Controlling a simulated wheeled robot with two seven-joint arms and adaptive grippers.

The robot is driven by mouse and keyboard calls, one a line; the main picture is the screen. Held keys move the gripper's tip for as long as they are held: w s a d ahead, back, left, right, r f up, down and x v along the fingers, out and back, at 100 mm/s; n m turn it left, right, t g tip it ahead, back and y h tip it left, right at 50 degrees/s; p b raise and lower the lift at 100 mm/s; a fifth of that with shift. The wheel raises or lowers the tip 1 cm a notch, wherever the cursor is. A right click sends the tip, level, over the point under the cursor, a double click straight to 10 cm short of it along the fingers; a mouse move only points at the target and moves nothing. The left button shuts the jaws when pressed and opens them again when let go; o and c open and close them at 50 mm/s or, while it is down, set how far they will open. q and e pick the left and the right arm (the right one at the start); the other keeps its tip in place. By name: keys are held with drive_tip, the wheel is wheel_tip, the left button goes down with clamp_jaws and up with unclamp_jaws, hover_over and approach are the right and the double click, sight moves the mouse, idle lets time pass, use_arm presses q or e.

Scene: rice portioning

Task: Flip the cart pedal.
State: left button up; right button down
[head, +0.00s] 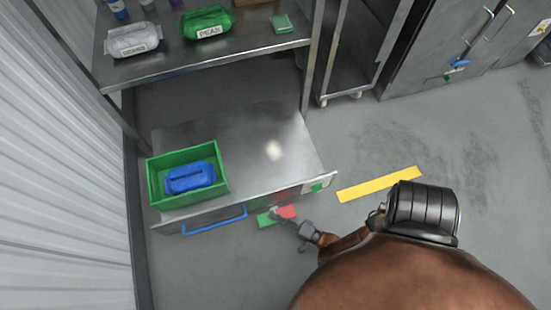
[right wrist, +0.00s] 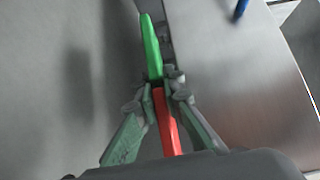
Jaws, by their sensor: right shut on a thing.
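The cart pedal is a small two-coloured piece low at the cart's front edge, with a green part (head: 265,219) and a red part (head: 287,212). In the right wrist view its green part (right wrist: 151,50) points away from me, and its red part (right wrist: 167,125) lies between my fingers. My right gripper (head: 288,221) reaches down to the pedal and is shut on it; the fingertips (right wrist: 159,88) press from both sides near where the colours meet. The metal cart (head: 255,140) has a blue handle (head: 215,222) on its front. My left gripper is not in view.
Yellow floor tape (head: 380,184) lies to the right, on open floor. A ribbed wall (head: 60,170) is at left.

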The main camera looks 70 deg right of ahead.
drive_tip(key=shift+f, duration=0.15)
drive_tip(key=shift+s+m+t, duration=0.1)
drive_tip(key=shift+m+t, duration=0.4)
drive_tip(key=c, duration=2)
unclamp_jaws()
drive_tip(key=shift+c, duration=0.2)
drive_tip(key=shift+r, duration=0.25)
